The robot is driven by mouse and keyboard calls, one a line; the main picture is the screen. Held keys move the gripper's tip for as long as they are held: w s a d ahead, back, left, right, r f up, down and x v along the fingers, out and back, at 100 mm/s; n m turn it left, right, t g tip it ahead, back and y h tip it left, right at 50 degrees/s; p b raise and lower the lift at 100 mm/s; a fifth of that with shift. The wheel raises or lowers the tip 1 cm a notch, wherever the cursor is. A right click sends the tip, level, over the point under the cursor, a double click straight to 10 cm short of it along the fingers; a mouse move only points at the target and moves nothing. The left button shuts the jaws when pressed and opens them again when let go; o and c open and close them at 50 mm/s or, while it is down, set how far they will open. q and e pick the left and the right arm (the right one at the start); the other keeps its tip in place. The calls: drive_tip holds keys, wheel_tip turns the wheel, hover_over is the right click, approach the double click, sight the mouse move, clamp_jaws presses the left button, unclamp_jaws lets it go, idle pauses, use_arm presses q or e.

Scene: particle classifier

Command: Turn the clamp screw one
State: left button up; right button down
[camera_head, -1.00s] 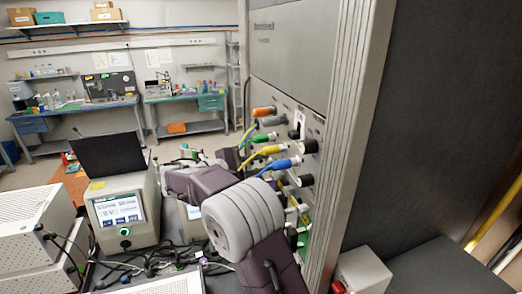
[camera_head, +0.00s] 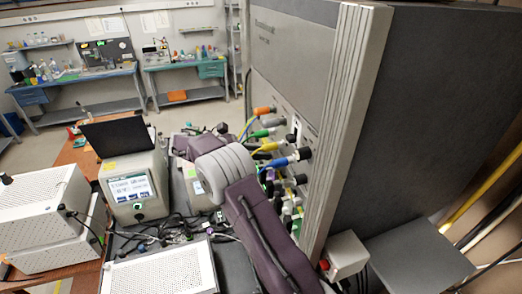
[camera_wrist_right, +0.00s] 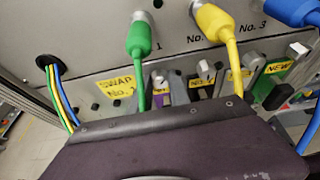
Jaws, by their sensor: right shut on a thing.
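In the right wrist view, my right gripper's dark body (camera_wrist_right: 185,145) fills the bottom, close under the cabinet's front panel. Its fingertips are hidden behind that body. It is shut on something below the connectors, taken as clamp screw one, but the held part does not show. Above it, a green plug (camera_wrist_right: 140,42) sits by a "1" and a yellow plug (camera_wrist_right: 212,22) sits further right. In the head view, my purple right arm (camera_head: 262,230) comes in from below. Its grey joint (camera_head: 224,166) covers part of the panel. My left gripper is not in view.
The tall grey cabinet (camera_head: 440,120) stands close on the right. A blue plug (camera_wrist_right: 292,12) and a yellow "NEW" label (camera_wrist_right: 278,68) are on its panel. An instrument with a screen (camera_head: 132,190) and white perforated boxes (camera_head: 45,215) crowd the bench at left.

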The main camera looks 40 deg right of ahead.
drive_tip(key=n+g, duration=0.2)
drive_tip(key=n, duration=0.2)
drive_tip(key=shift+w+d+f+g+y, duration=0.1)
drive_tip(key=shift+w+g+y, duration=0.2)
drive_tip(key=shift+g, duration=0.1)
drive_tip(key=shift+n, duration=0.3)
idle(0.3)
drive_tip(key=c, duration=1.2)
unclamp_jaws()
drive_tip(key=shift+c, duration=0.2)
